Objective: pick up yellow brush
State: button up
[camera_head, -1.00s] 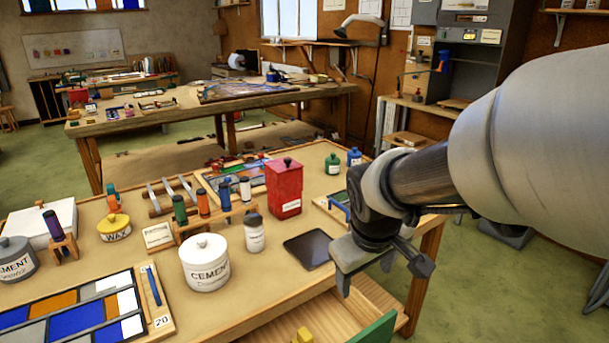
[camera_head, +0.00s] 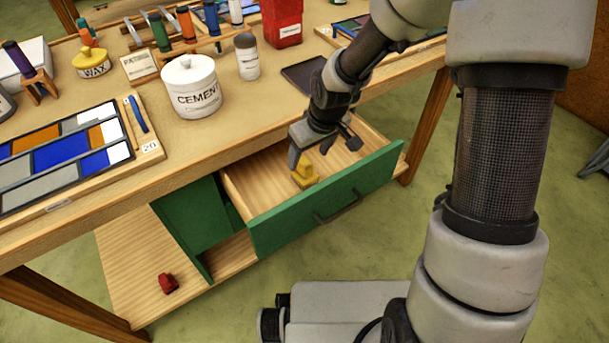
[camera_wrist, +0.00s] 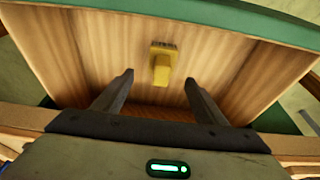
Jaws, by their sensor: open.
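The yellow brush (camera_head: 305,174) lies on the wooden floor of the open green-fronted drawer (camera_head: 330,203). In the wrist view the brush (camera_wrist: 161,66) shows a yellow body with dark bristles along its far end, near the green drawer front. My gripper (camera_head: 310,165) is over the drawer, just above and beside the brush in the head view. In the wrist view my gripper (camera_wrist: 158,80) is open and empty, with the brush lying between and ahead of its two fingertips, not touching them. The height gap cannot be judged exactly.
The drawer's side walls and green front surround the brush. The workbench (camera_head: 200,135) edge is close to my arm. A white cement pot (camera_head: 192,90), a dark flat tray (camera_head: 303,75) and a red tin (camera_head: 283,22) stand on top. A red object (camera_head: 168,283) lies on the lower shelf.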

aim_at(302, 168)
jog(key=b+x, duration=0.2)
jog(key=x, duration=0.6)
jog(key=shift+w+a+f+b, duration=0.2)
jog(key=shift+a+f+b, duration=0.05)
jog(key=shift+f+b, duration=0.1)
jog(key=shift+c, duration=0.5)
jog(key=c, duration=1.2)
notch_tip(302, 168, up, 28)
jog(key=p, duration=0.7)
jog(key=shift+r+p, duration=0.1)
jog(key=shift+p, duration=0.25)
jog(key=shift+c, duration=0.2)
